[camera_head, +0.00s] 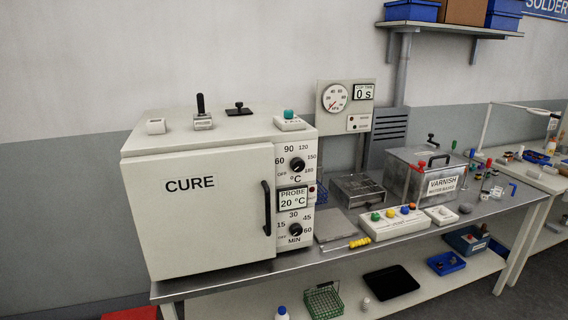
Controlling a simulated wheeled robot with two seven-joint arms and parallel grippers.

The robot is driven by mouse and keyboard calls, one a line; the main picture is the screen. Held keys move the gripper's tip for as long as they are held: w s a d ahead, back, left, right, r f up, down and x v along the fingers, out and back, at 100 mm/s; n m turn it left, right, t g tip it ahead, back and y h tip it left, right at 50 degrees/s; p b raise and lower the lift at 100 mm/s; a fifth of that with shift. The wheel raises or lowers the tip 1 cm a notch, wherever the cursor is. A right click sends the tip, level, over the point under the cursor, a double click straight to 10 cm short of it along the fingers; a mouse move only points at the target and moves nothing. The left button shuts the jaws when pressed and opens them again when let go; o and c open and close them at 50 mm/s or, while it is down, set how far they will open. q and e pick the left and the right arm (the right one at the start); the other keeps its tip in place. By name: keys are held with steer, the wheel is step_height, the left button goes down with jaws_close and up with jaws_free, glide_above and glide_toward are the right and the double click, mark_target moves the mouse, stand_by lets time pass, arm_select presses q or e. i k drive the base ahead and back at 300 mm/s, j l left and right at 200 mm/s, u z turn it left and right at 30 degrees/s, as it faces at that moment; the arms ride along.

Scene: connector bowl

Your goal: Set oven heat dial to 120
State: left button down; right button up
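The oven (190,225) is a white box with a door marked CURE, standing on the left of the steel bench. Its heat dial (297,164) is a black knob at the top of the right-hand panel, ringed by OFF, 60, 90, 120, 150 and 180 with °C below. The knob's pointer is too small to read surely. The probe display (293,199) under it reads 20 °C. A second black knob, the minute dial (296,229), sits lower on the panel. The door looks shut, with a black vertical handle (266,208). Neither gripper is in view.
Small items, including a green-topped one (289,121), stand on the oven. A gauge panel (346,104) reading 0 s stands behind. Right of the oven are a yellow-handled tool (359,243), a button box (394,223) and the varnish tank (425,175). The space before the dial looks clear.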

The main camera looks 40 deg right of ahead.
mark_target(297, 164)
steer(key=z, duration=0.7)
